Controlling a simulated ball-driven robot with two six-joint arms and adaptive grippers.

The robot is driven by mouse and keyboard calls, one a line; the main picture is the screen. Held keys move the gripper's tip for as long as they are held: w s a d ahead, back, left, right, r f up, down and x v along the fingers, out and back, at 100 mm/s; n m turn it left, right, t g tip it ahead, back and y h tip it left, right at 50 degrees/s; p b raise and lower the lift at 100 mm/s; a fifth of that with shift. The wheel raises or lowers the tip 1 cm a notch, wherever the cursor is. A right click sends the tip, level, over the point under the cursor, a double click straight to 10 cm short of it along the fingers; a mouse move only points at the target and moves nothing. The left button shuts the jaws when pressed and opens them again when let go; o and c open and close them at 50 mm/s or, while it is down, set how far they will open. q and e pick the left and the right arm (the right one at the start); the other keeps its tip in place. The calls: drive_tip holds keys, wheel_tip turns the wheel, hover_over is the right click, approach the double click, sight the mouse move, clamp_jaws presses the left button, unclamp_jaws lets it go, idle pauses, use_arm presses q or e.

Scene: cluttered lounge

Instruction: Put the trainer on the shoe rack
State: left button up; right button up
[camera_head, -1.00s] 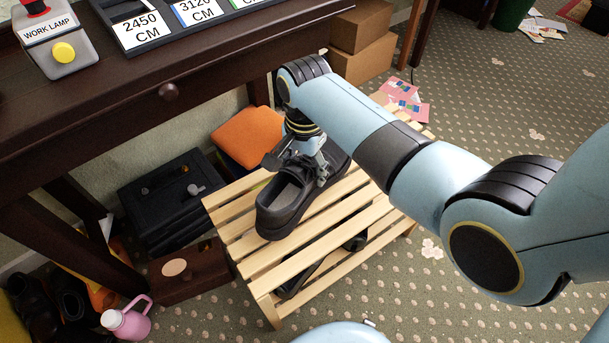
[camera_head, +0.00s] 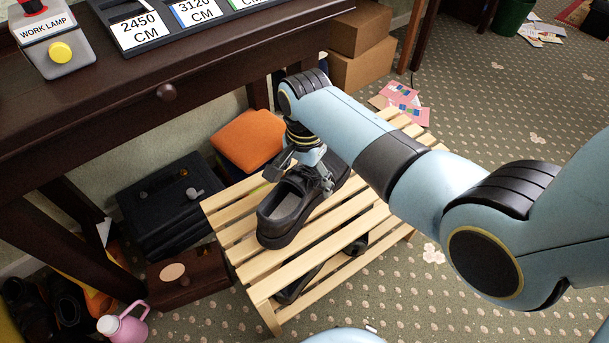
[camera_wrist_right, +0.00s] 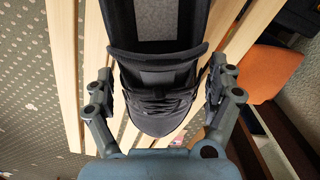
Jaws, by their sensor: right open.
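The black trainer (camera_head: 288,217) rests on the top slats of the pale wooden shoe rack (camera_head: 262,284). In the right wrist view the trainer (camera_wrist_right: 165,88) shows its laces and toe between the fingers. My right gripper (camera_head: 302,178) is over the trainer's front part; in the wrist view its fingers (camera_wrist_right: 162,88) stand open on either side of the shoe. The right finger is very close to the shoe's side; I cannot tell whether it touches. The left gripper is not in view.
Other dark shoes (camera_head: 355,246) show under the rack's top. A dark wooden desk (camera_head: 215,75) overhangs at upper left. An orange cushion (camera_head: 248,140), black case (camera_head: 172,205) and pink can (camera_head: 124,327) stand left of the rack. Carpet is free at right.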

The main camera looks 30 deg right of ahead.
sight(305, 172)
wheel_tip(305, 172, up, 12)
drive_tip(key=p, duration=0.4)
drive_tip(key=shift+s+p, duration=0.1)
drive_tip(key=shift+p, duration=0.25)
